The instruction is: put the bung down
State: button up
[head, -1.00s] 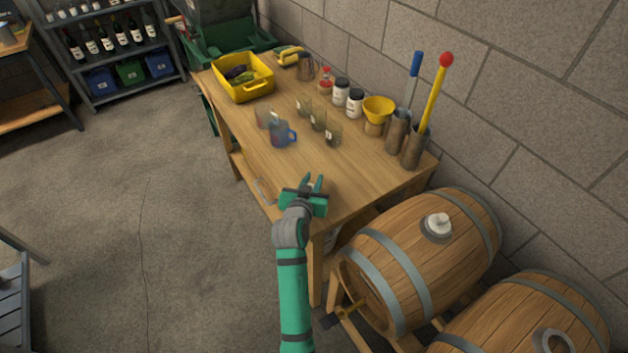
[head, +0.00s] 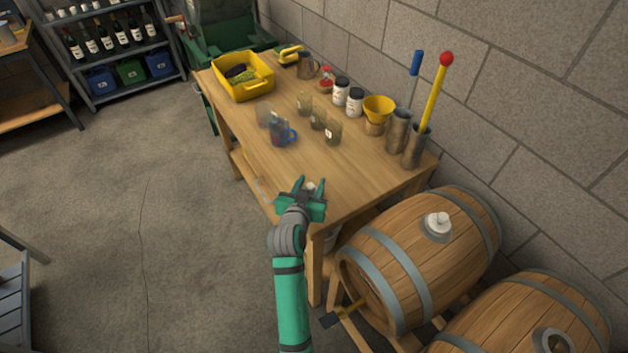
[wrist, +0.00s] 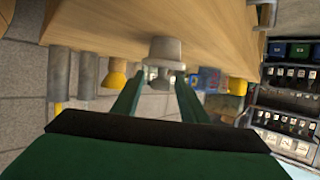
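A pale grey bung (wrist: 165,52) stands on the wooden table (head: 352,185) near its front end. In the head view, the bung (head: 311,187) is a small pale spot between my gripper's fingers. My gripper (head: 308,184) is open, with a green finger on either side. In the wrist view, the fingertips of my gripper (wrist: 158,80) are spread, and the bung is at or just beyond them. I cannot tell whether either finger touches it.
A barrel (head: 410,265) with a white bung (head: 438,224) lies right of the table. A blue mug (head: 281,132), several glasses, a yellow funnel (head: 378,108), steel cylinders (head: 398,132) and a yellow tub (head: 243,91) stand farther back. The tabletop ahead of my gripper is clear.

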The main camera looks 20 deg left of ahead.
jog(key=v, duration=0.9)
jog(key=shift+s, duration=0.15)
